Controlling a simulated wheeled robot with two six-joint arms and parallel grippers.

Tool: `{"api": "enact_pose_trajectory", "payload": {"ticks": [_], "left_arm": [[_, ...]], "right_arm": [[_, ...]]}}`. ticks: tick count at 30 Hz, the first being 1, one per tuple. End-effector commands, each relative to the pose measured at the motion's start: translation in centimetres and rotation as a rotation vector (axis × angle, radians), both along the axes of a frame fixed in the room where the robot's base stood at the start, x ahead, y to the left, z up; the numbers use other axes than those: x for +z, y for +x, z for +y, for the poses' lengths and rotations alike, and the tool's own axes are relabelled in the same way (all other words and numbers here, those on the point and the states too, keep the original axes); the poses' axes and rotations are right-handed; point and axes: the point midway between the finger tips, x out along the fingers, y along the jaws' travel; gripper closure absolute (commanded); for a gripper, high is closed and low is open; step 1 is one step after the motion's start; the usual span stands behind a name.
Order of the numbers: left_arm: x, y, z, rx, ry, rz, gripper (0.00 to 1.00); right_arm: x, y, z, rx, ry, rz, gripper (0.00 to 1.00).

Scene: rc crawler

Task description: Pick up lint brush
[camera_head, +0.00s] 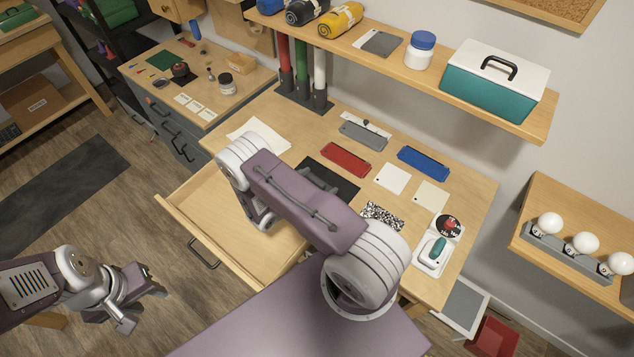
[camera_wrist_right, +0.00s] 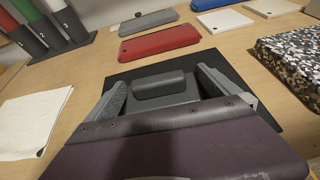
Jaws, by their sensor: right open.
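A dark grey piece with a raised rounded block (camera_wrist_right: 158,85), which looks like the lint brush, lies on a black mat (camera_wrist_right: 262,103) in the right wrist view. My right gripper (camera_wrist_right: 163,80) is open, with one finger on each side of this piece. I cannot tell whether the fingers touch it. In the head view the black mat (camera_head: 327,172) shows on the desk, while my right arm hides the lint brush and the right gripper. My left gripper (camera_head: 142,300) is open and empty, away from the desk at the lower left.
Around the mat lie a red case (camera_head: 345,159), a grey case (camera_head: 363,136), a blue case (camera_head: 423,163), a speckled block (camera_head: 382,216) and white paper (camera_head: 262,133). A drawer (camera_head: 190,205) stands open. A shelf (camera_head: 400,68) overhangs the desk's back.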

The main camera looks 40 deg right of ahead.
Motion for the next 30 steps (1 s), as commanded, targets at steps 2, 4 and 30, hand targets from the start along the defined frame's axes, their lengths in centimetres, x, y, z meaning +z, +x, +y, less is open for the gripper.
{"api": "enact_pose_trajectory", "payload": {"ticks": [2,4,30], "left_arm": [[0.0,0.0,0.0,0.000,0.000,0.000,0.60],[-0.1,0.0,0.0,0.000,0.000,0.000,0.60],[-1.1,0.0,0.0,0.000,0.000,0.000,0.60]], "right_arm": [[-0.1,0.0,0.0,0.001,0.000,0.000,0.00],[-0.1,0.0,0.0,0.001,0.000,0.000,0.00],[5.3,-1.8,1.4,0.007,-0.002,0.002,0.47]]}}
